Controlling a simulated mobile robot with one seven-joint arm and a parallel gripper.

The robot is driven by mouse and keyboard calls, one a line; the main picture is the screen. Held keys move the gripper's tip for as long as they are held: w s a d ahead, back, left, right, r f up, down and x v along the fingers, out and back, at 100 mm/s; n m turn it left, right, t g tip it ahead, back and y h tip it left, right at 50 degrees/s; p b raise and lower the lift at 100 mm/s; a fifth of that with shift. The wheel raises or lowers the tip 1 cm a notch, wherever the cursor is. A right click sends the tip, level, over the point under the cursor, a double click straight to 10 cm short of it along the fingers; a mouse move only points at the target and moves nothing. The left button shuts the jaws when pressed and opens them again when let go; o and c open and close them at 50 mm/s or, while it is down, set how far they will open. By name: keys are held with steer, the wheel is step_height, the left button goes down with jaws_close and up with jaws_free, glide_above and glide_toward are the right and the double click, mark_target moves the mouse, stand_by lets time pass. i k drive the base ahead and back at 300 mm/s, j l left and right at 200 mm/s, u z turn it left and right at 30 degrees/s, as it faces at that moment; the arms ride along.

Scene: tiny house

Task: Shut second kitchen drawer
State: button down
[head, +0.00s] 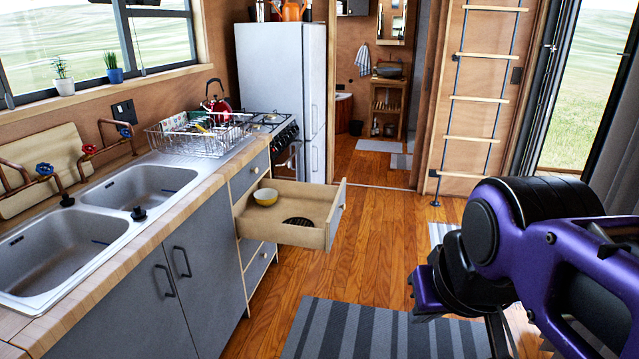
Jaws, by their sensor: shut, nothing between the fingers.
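The second kitchen drawer (300,235) is pulled well out from the counter, with its pale wooden box jutting over the floor. The drawer's grey front (337,213) faces right. My purple and black arm fills the lower right. My gripper (500,340) shows only in part at the bottom edge, to the right of the drawer and apart from it. It is shut and empty.
A closed drawer (248,172) is above the open one and another (258,265) below. Grey cupboard doors (165,300) stand to the left. A striped rug (375,330) lies on the wooden floor.

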mark_target(325, 205)
steer(key=i+l+z, duration=0.1)
steer(key=i, duration=0.85)
steer(key=i+l+z, duration=0.15)
steer(key=i, duration=0.8)
steer(key=l, duration=0.1)
